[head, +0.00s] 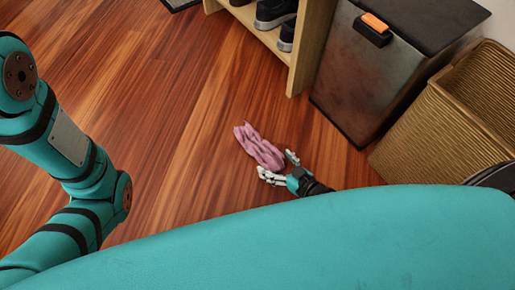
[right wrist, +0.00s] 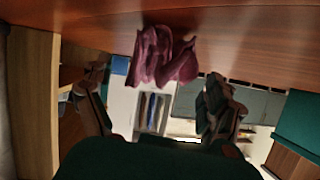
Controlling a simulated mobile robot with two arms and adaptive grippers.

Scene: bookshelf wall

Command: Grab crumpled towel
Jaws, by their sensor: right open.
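A crumpled pink towel (head: 258,147) lies on the wooden floor in the head view. It also shows at the top middle of the right wrist view (right wrist: 160,55). My right gripper (head: 276,167) is open and low by the floor, right at the towel's near end. In the right wrist view its two fingers (right wrist: 153,95) stand apart, with the towel beyond them and between their directions. I cannot tell whether a finger touches the towel. My left arm shows at the left of the head view, but its gripper is out of the picture.
A wooden shoe rack (head: 309,50) with dark shoes (head: 273,13) stands at the top. A dark bin (head: 352,85) with an orange-topped latch and a woven basket (head: 433,128) stand at the right. The floor (head: 150,100) left of the towel is clear.

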